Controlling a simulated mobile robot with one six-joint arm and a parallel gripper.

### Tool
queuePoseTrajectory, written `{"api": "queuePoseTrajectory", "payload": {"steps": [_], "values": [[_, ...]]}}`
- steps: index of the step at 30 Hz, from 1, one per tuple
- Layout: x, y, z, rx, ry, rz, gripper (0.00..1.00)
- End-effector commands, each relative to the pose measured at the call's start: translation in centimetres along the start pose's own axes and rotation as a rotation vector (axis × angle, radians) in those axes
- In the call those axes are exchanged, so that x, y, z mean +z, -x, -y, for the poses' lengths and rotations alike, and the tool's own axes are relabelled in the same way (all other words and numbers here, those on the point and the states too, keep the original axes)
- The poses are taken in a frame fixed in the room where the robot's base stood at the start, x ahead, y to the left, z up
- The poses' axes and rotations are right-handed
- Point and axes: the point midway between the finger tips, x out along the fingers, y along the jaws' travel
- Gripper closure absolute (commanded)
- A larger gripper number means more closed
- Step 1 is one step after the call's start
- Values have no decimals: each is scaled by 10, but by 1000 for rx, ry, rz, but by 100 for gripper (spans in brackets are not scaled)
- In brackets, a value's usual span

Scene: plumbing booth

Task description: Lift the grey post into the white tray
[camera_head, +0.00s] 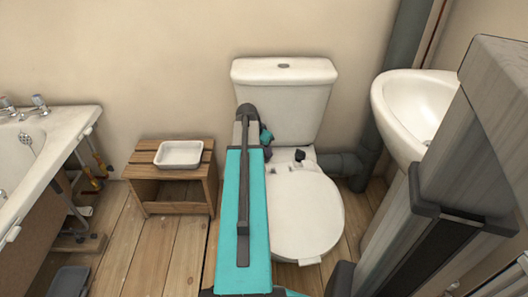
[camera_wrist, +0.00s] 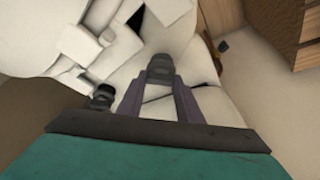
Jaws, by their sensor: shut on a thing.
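The grey post (camera_wrist: 160,70) is a short dark-grey ribbed piece between my fingertips in the wrist view. My gripper (camera_wrist: 161,82) is shut on it, over the white toilet; I cannot tell whether the post still touches the toilet. In the head view my gripper (camera_head: 277,154) is small and partly hidden by my teal arm, at the back of the toilet seat, and the post cannot be made out. The white tray (camera_head: 179,165) is a shallow rectangular dish on a wooden stool, left of my arm. It looks empty.
A second dark fitting (camera_wrist: 103,96) stands beside my left finger; a dark fitting (camera_head: 299,155) shows at the seat hinge. The toilet cistern (camera_head: 300,100) rises behind. The wooden stool (camera_head: 165,190) stands left, the bathtub (camera_head: 45,150) farther left, the basin (camera_head: 415,110) right.

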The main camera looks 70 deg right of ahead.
Motion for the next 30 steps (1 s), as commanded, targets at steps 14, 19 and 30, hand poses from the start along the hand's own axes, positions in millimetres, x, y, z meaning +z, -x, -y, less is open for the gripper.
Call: {"api": "queuePoseTrajectory", "payload": {"steps": [14, 19, 30], "values": [[-4, 9, 0, 1, 0, -1, 89], [-5, 12, 0, 1, 1, -1, 89], [-8, 19, 0, 0, 1, -1, 89]]}}
